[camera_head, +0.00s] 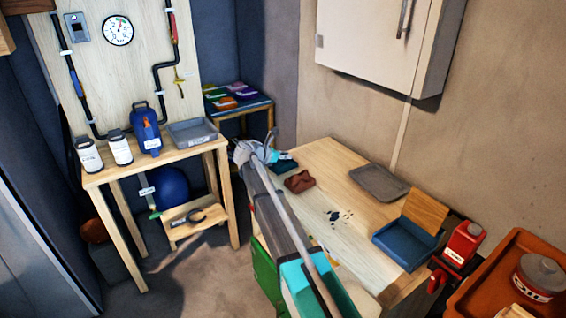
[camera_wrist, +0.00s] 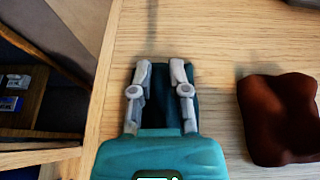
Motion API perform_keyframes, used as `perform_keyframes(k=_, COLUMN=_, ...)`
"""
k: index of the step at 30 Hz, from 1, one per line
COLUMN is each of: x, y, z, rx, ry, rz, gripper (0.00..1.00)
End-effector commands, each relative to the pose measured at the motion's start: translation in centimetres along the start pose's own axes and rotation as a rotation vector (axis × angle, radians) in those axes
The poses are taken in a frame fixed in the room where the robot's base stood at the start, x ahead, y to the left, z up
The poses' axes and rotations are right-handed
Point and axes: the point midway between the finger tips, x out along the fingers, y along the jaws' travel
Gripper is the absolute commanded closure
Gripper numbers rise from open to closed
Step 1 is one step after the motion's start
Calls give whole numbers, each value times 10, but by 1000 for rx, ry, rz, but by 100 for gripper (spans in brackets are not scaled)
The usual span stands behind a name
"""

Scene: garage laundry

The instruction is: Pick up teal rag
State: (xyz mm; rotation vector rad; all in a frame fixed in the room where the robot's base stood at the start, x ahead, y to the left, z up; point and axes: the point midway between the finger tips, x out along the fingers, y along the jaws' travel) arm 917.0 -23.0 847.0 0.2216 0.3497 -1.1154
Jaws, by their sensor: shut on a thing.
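The teal rag (camera_wrist: 161,92) is a dark teal piece of cloth between my gripper's two grey fingers in the wrist view. Parts of it show beside the fingers, and my teal gripper body covers its near part. My gripper (camera_wrist: 160,70) is shut on it, low at the left edge of the wooden table. In the head view my gripper (camera_head: 259,152) is at the table's far left end, and a dark teal bit of the rag (camera_head: 287,167) shows just beside it. I cannot tell whether the rag touches the table.
A brown-red rag (camera_wrist: 279,118) lies right of my gripper on the table (camera_head: 335,155). A grey tray (camera_head: 379,183), dark spots (camera_head: 336,216) and a blue bin (camera_head: 403,244) are further along. A wooden bench (camera_head: 170,157) with bottles stands at left. A white cabinet (camera_head: 372,40) hangs above.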

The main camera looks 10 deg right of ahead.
Motion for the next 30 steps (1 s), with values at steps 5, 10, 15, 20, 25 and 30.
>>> perform_keyframes(k=5, x=-1, y=0, z=1, rx=0, ry=0, rz=0, gripper=100)
perform_keyframes(k=10, x=-2, y=0, z=5, rx=0, ry=0, rz=1, gripper=100)
perform_keyframes(k=15, x=-6, y=0, z=14, rx=0, ry=0, rz=1, gripper=100)
perform_keyframes(k=20, x=-12, y=0, z=27, rx=0, ry=0, rz=1, gripper=100)
perform_keyframes(k=25, x=-26, y=-8, z=41, rx=-1, ry=0, rz=1, gripper=100)
perform_keyframes(k=30, x=-44, y=-20, z=55, rx=0, ry=0, rz=1, gripper=100)
